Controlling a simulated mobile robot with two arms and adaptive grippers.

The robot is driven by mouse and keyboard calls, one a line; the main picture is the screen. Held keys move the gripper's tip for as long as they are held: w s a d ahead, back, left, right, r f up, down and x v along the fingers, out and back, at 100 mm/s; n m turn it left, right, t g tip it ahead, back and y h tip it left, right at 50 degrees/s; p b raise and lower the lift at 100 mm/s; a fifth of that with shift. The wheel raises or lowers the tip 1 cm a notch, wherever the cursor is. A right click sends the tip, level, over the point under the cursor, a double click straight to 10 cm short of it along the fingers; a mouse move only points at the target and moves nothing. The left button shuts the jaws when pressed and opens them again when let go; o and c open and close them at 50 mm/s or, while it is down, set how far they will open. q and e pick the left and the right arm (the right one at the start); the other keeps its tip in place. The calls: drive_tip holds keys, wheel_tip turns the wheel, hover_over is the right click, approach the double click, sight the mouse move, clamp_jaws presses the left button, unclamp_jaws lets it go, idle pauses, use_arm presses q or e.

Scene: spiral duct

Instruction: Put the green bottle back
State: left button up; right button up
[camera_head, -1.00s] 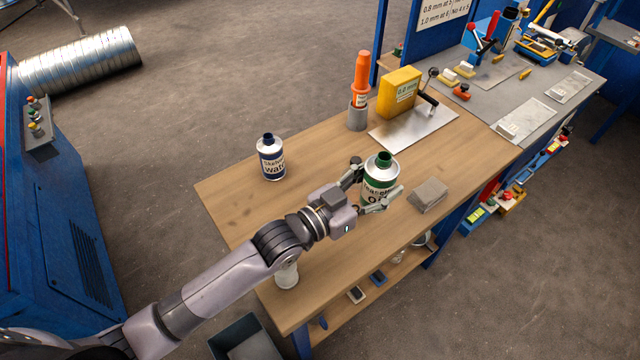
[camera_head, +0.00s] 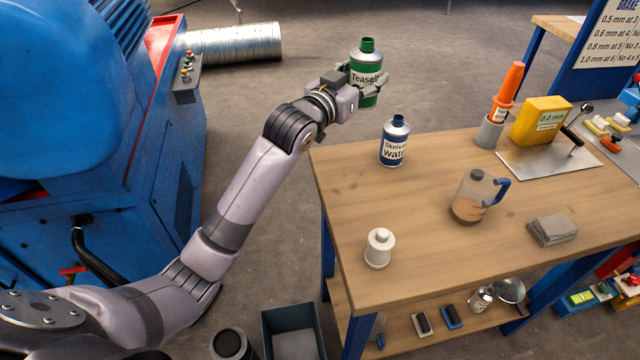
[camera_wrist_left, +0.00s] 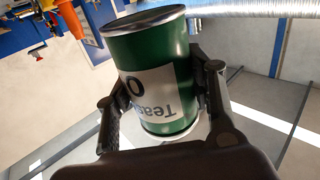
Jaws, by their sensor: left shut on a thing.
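The green bottle (camera_head: 366,72), with a white "Teasel" label and a dark green cap, is upright in the head view, above and beyond the table's far left corner. My left gripper (camera_head: 368,84) is shut on its body and holds it in the air, off the table. In the left wrist view the green bottle (camera_wrist_left: 156,75) sits between the two fingers of my left gripper (camera_wrist_left: 155,85), and its label appears upside down. My right gripper is not in view.
A blue-capped "water" bottle (camera_head: 394,142) stands near the wooden table's (camera_head: 430,225) far left edge. A blue machine (camera_head: 95,130) is at left.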

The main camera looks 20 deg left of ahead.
use_arm(q)
drive_tip(key=shift+n+y, duration=0.4)
drive_tip(key=shift+y, duration=0.2)
drive_tip(key=shift+s+a+f+b, duration=0.1)
drive_tip(key=shift+a+f, duration=0.45)
drive_tip(key=shift+f, duration=2.6)
drive_tip(key=shift+a+f+b, duration=0.1)
drive_tip(key=shift+a+f, duration=0.45)
drive_tip(key=shift+f, duration=2.65)
drive_tip(key=shift+s+a+f+b, duration=0.1)
drive_tip(key=shift+a+f, duration=0.45)
drive_tip(key=shift+f, duration=2.6)
drive_tip(key=shift+f, duration=0.15)
drive_tip(key=o, duration=1.4)
drive_tip(key=shift+f, duration=0.1)
drive_tip(key=shift+s, duration=0.15)
drive_tip(key=s+a, duration=0.2)
drive_tip(key=s, duration=0.9)
drive_tip(key=shift+s+r+b, duration=0.2)
drive_tip(key=shift+s+b, duration=0.05)
drive_tip(key=shift+b, duration=0.05)
